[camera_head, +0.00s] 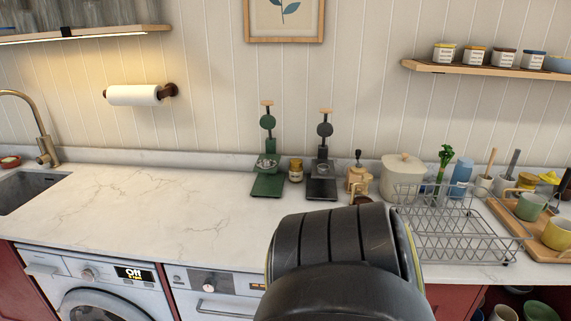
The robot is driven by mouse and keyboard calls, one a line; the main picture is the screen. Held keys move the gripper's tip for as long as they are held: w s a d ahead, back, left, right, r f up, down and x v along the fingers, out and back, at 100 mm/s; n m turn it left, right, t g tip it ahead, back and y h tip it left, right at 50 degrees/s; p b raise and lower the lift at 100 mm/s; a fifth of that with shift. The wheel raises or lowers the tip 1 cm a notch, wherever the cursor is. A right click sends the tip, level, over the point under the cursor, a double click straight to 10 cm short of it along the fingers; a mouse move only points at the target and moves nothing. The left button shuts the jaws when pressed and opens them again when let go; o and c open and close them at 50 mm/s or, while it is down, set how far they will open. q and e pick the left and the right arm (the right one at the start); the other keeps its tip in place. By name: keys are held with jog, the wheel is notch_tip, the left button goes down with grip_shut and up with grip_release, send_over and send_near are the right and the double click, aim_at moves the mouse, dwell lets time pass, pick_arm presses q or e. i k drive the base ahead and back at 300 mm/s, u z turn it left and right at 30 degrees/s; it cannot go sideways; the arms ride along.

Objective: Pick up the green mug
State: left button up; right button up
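A green mug (530,206) stands on a wooden tray (503,222) at the right end of the counter. Yellow cups stand close around it on the tray. Another green vessel (540,311) shows partly in the open shelf below the counter at the bottom right; I cannot tell whether it is a mug. Neither of my grippers is in view. A large black link of one of my arms rises at the bottom centre and hides part of the counter's front.
A wire dish rack (450,235) stands left of the tray. A cream pot (402,178), a blue bottle (461,177) and two scale-like devices, one green (267,180) and one black (321,182), line the back. The marble counter (150,215) is clear at left, beside the sink (28,187).

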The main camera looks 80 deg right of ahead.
aim_at(529, 207)
jog(key=z, duration=3.95)
jog(key=i, duration=0.55)
jog(key=z, duration=0.4)
